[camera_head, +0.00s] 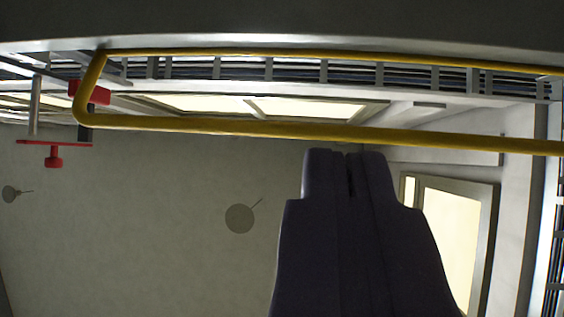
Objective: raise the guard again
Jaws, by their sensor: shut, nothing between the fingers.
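A yellow tubular guard (260,128) runs across the upper part of the view. It is a long loop with two nearly parallel tubes, joined by a bend at the left; its right end runs out of the picture. My gripper (346,151) is dark and rises from the bottom, right of centre. Its two fingers are together with nothing between them. The fingertips show just below the guard's lower tube; whether they touch it I cannot tell. Red fittings (90,92) sit by the guard's left bend, partly behind it.
A red knob on a red bar (54,158) hangs at the left beside a grey post (35,106). A grey slatted frame (268,69) runs behind the guard. Bright panels (450,235) show at the right and behind the guard. A plain grey surface (150,220) fills the lower left.

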